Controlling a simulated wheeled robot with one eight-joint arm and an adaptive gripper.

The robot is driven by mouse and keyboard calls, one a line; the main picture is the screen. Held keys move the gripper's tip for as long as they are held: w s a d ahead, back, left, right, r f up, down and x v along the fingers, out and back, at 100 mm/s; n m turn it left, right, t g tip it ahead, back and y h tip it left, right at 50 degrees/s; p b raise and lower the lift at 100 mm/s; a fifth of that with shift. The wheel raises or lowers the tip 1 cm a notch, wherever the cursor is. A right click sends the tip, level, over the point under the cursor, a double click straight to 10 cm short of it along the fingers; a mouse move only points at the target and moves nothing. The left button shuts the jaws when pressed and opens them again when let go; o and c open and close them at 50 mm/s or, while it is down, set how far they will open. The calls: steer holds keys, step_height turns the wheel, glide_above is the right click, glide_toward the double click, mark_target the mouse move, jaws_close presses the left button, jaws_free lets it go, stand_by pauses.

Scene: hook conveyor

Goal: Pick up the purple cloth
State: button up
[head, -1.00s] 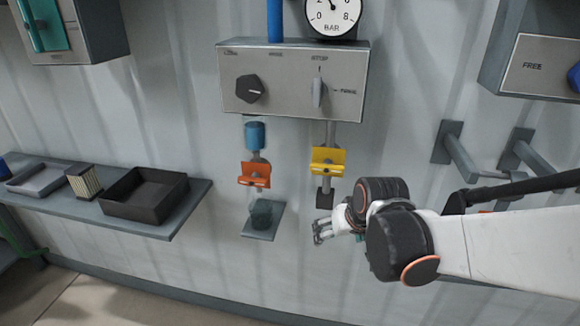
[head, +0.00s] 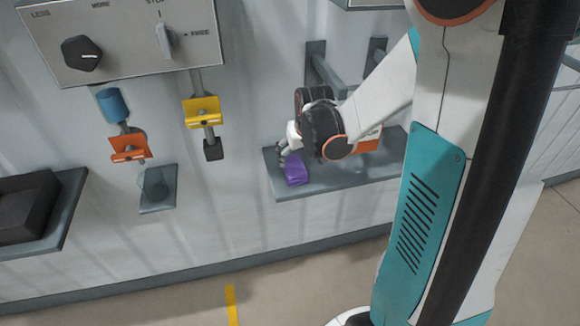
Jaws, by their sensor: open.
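The purple cloth (head: 295,170) is a small folded bundle near the left end of a grey wall shelf (head: 330,184) in the head view. My gripper (head: 283,158) is open at the cloth's upper left, with its fingers very close to it. I cannot tell whether the fingers touch the cloth. My wrist hides part of the shelf behind it.
An orange box (head: 368,144) with lettering stands on the same shelf, partly behind my wrist. Grey pegs (head: 327,72) stick out of the wall above. A small shelf with a cup (head: 157,187) and a dark tray (head: 22,207) are at left.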

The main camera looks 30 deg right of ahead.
mark_target(295, 166)
steer(key=b+x, duration=0.1)
steer(key=x, duration=0.1)
steer(key=b+x, duration=0.1)
steer(key=x, duration=0.2)
steer(key=b+x, duration=0.1)
steer(key=x, duration=0.2)
steer(key=shift+a, duration=0.3)
steer(key=shift+s, duration=0.1)
steer(key=shift+c, duration=0.4)
steer(key=c, duration=1.1)
